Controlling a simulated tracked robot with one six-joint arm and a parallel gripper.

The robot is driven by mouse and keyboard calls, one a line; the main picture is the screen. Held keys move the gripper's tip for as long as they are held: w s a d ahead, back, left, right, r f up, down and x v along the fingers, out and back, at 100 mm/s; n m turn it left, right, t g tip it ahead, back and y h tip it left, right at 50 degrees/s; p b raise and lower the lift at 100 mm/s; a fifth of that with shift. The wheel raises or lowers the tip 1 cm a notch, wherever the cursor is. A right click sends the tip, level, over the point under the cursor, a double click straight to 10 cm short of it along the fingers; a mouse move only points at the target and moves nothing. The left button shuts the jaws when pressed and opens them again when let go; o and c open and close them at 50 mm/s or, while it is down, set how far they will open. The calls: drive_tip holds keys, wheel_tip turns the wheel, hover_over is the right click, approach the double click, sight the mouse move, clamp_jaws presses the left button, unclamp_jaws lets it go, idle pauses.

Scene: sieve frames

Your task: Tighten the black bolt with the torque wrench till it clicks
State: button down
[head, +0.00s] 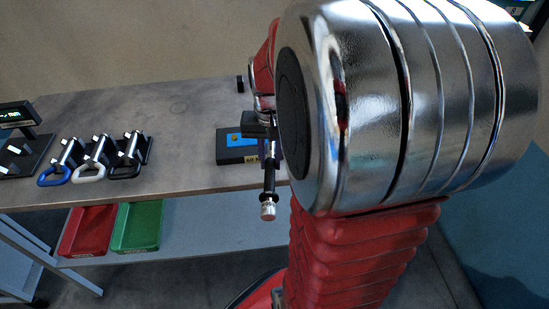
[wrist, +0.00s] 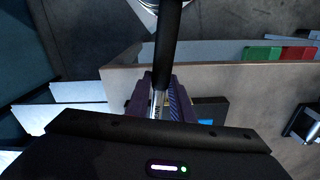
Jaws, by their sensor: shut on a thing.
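My gripper (wrist: 160,103) is shut on the torque wrench, a bar with a black grip (wrist: 172,45) and bright metal between the fingers. In the head view the wrench (head: 269,180) extends past the table's front edge, its silver end lowest. My arm hides most of the gripper there. Three metal fixtures stand at the table's left, with a blue loop (head: 54,177), a white loop (head: 88,174) and a black loop (head: 125,171). Metal cylinders rise from them. I cannot tell a separate black bolt at this size. The wrench is well right of the fixtures.
A display unit (head: 18,115) stands at the far left. A red bin (head: 88,232) and a green bin (head: 137,228) sit under the grey table (head: 190,110). The table's middle is clear.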

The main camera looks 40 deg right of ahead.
drive_tip(key=shift+w+a+m, duration=0.3)
drive_tip(key=shift+w+m, duration=0.1)
idle(0.5)
drive_tip(key=shift+s+d+n, duration=0.3)
drive_tip(key=shift+s+d, duration=0.05)
drive_tip(key=shift+s, duration=0.05)
drive_tip(key=shift+r, duration=0.2)
idle(0.5)
drive_tip(key=shift+r, duration=2.35)
